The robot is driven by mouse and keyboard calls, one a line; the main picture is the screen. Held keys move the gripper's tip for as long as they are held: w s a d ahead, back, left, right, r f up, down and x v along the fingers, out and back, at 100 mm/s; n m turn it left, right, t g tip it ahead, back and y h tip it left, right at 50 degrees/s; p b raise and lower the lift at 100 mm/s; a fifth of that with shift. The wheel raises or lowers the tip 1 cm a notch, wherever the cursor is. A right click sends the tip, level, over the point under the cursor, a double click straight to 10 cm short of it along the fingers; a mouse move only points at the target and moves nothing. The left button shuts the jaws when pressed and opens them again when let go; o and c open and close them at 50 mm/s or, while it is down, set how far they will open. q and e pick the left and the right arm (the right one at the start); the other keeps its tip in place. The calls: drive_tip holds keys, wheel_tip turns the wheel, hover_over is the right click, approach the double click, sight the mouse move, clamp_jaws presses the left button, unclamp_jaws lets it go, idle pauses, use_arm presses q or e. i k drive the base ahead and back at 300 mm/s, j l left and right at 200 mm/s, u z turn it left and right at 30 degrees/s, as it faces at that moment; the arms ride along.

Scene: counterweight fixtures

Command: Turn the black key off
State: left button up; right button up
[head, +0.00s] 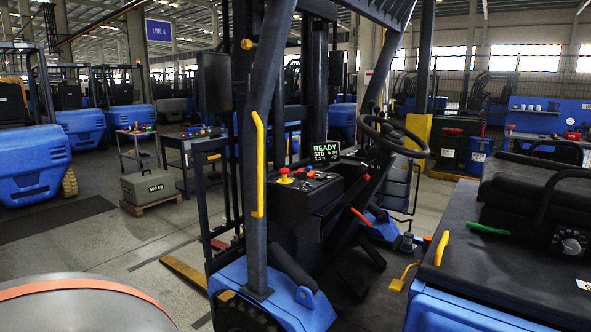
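The forklift's black console (300,190) is in the middle of the head view, behind the near dark post. It carries a red mushroom button on a yellow base (285,176). The display (325,149) above the console is lit and reads READY and STD. Neither of my grippers is in view.
The forklift's dark front post with a yellow grab handle (258,165) stands left of the console. A steering wheel (396,136) is to the right. The black seat and blue body (500,270) fill the lower right. A grey weight block (151,188) sits on a pallet at left.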

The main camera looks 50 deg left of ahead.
sight(302, 175)
drive_tip(key=i+j, duration=0.1)
drive_tip(key=j, duration=0.4)
drive_tip(key=i+j, duration=0.1)
drive_tip(key=j, duration=0.4)
drive_tip(key=i+j, duration=0.1)
drive_tip(key=j, duration=0.35)
drive_tip(key=i+j, duration=0.1)
drive_tip(key=j, duration=0.4)
drive_tip(key=i+j, duration=0.1)
drive_tip(key=j, duration=0.4)
drive_tip(key=i+j, duration=0.1)
drive_tip(key=j, duration=0.4)
